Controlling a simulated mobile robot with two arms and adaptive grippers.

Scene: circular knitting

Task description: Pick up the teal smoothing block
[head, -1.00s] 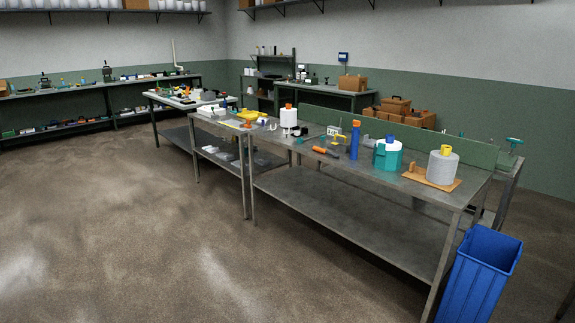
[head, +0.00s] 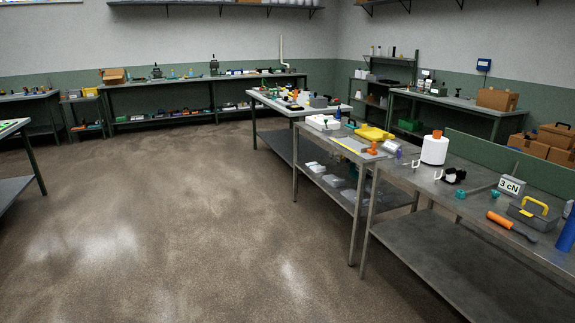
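I cannot make out a teal smoothing block for certain. Two small teal pieces lie on the near right metal table (head: 450,222): one teal piece (head: 460,194) beside a black and white item (head: 453,175), and another teal piece (head: 495,194) near the 3 cN sign (head: 511,185). They are too small to identify. Neither of my grippers is in view.
The floor at left and centre is clear.

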